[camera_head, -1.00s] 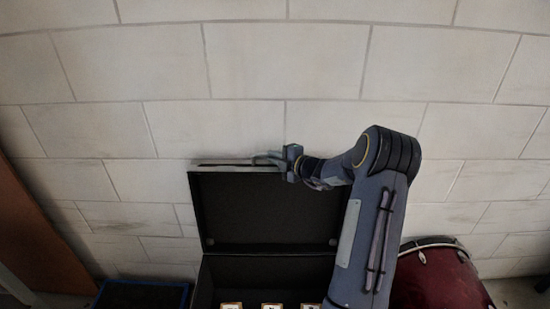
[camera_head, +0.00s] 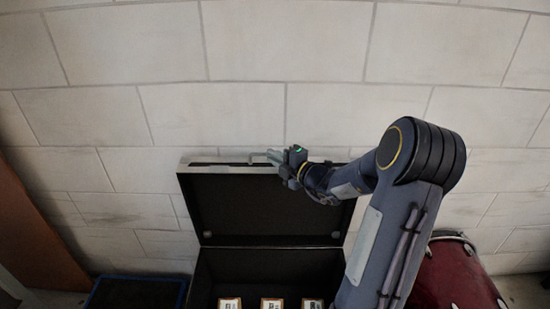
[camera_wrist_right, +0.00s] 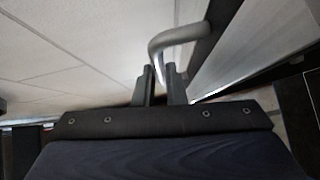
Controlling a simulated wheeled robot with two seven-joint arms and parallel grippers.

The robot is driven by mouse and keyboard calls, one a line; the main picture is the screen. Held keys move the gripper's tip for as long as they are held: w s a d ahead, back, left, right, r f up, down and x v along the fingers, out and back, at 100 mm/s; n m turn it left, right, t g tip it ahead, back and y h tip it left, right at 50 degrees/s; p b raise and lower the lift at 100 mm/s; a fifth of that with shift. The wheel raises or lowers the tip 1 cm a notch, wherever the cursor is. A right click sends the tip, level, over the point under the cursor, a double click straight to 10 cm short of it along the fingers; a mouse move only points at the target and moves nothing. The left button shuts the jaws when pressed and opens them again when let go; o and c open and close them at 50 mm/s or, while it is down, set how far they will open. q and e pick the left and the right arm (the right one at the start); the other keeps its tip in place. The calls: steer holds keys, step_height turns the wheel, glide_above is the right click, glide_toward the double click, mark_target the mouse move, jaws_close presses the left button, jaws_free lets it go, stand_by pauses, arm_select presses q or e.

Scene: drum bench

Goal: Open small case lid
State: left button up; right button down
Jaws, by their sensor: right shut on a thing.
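The small black case (camera_head: 240,247) stands open in the head view, its lid (camera_head: 260,205) raised upright near the wall with its dark inside facing me. My right gripper (camera_head: 274,158) is at the lid's top edge, around the middle. In the right wrist view, a bent metal handle (camera_wrist_right: 178,38) on the lid runs down between the two fingers of my right gripper (camera_wrist_right: 160,75), which are shut on it. Several small labelled boxes (camera_head: 271,303) sit inside the case at the picture's bottom edge. My left gripper is not in view.
A pale block wall (camera_head: 240,110) rises behind the case. A dark red drum (camera_head: 455,275) stands to the right, partly behind my right arm. A blue-edged dark case or tray (camera_head: 137,293) lies to the left, with a brown wooden panel (camera_head: 35,240) beyond it.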

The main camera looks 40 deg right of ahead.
steer(key=c, duration=1.5)
jaws_free()
steer(key=s, duration=0.7)
steer(key=shift+s+d+r, duration=0.3)
steer(key=shift+s, duration=0.1)
